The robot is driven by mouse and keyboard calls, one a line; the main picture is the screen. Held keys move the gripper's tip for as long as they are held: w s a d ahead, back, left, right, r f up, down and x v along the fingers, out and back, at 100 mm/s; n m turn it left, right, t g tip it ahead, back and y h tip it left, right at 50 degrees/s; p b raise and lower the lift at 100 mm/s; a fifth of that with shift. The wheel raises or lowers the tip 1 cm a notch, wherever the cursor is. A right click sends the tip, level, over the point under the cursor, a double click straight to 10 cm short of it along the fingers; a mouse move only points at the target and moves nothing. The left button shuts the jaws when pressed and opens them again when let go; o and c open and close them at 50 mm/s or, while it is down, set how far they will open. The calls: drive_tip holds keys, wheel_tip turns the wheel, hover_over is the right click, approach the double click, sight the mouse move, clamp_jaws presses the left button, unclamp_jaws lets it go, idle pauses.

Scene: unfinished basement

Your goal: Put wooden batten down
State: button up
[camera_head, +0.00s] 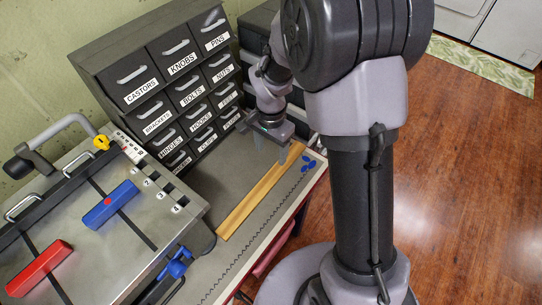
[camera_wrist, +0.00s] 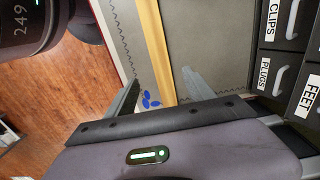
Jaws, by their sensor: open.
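The wooden batten (camera_head: 255,197) is a long, pale yellow strip lying flat on the grey workbench top (camera_head: 218,186), running lengthwise near the bench's front edge. My gripper (camera_head: 271,153) is open above the batten's far end. In the wrist view, the batten (camera_wrist: 154,45) runs down between the two spread fingers of my gripper (camera_wrist: 160,92), nearer the right one. Neither finger visibly grips it. The batten's near-camera end in the wrist view is hidden behind the gripper body.
A labelled drawer cabinet (camera_head: 180,85) stands along the wall. A metal machine table (camera_head: 95,215) with a red block (camera_head: 40,270) and a blue block (camera_head: 111,205) fills the left. Blue pieces (camera_head: 308,163) lie beside the batten's far end. Wooden floor (camera_head: 460,190) is clear at right.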

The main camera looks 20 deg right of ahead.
drive_tip(key=s+a+r+n+t, duration=0.1)
drive_tip(key=s+r, duration=0.2)
drive_tip(key=r, duration=0.4)
drive_tip(key=s+r+n+t, duration=0.1)
drive_tip(key=s+r, duration=0.2)
drive_tip(key=r, duration=0.4)
drive_tip(key=s+a+r+n+t+y, duration=0.1)
drive_tip(key=s+r+n+t, duration=0.1)
drive_tip(key=s+r, duration=0.2)
drive_tip(key=s+a+r+n+t+y, duration=0.1)
drive_tip(key=s+r, duration=0.3)
drive_tip(key=s, duration=0.5)
drive_tip(key=shift+a+n+t, duration=0.4)
drive_tip(key=shift+a+n, duration=0.05)
drive_tip(key=shift+n, duration=0.25)
